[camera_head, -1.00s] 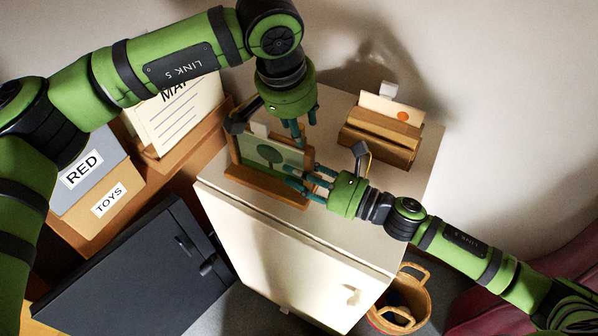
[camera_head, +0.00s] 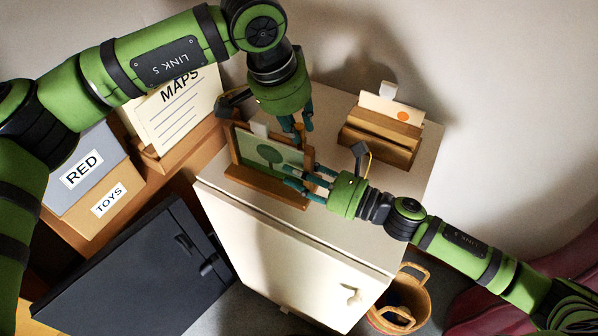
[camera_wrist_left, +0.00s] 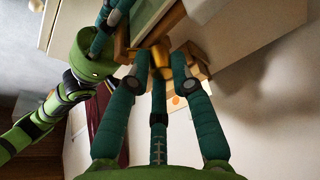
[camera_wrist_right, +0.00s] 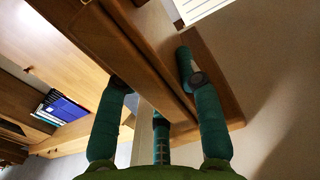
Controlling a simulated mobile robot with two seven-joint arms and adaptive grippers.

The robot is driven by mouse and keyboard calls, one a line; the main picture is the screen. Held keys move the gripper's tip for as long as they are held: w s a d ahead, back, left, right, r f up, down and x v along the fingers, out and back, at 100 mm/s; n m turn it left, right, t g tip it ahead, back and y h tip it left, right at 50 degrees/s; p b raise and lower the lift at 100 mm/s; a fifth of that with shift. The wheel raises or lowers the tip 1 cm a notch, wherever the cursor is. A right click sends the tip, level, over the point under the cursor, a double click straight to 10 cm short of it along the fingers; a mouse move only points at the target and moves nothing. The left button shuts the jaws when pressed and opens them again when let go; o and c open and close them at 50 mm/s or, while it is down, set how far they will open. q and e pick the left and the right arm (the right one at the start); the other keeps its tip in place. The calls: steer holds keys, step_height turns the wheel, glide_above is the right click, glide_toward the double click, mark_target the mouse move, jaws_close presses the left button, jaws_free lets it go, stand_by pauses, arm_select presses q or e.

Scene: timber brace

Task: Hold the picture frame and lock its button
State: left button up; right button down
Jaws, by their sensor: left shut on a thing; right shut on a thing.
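The picture frame (camera_head: 268,152) has a wooden edge and a green picture. It stands upright on the white cabinet. My right gripper (camera_head: 305,183) is shut on its lower right part; in the right wrist view the fingers (camera_wrist_right: 155,75) sit on both sides of a wooden bar (camera_wrist_right: 135,40). My left gripper (camera_head: 299,128) is at the frame's upper right side. In the left wrist view its fingers (camera_wrist_left: 160,75) close around a small golden-yellow piece (camera_wrist_left: 160,56) at the frame, which looks like the button. The fingers hide part of it.
A wooden holder (camera_head: 378,146) with cards stands right of the frame on the white cabinet (camera_head: 270,250). A basket (camera_head: 412,300) stands on the floor.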

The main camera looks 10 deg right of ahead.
arm_select(q)
steer(key=o, duration=0.7)
steer(key=shift+o, duration=0.2)
steer(key=shift+r, duration=0.1)
steer(key=shift+r, duration=2.95)
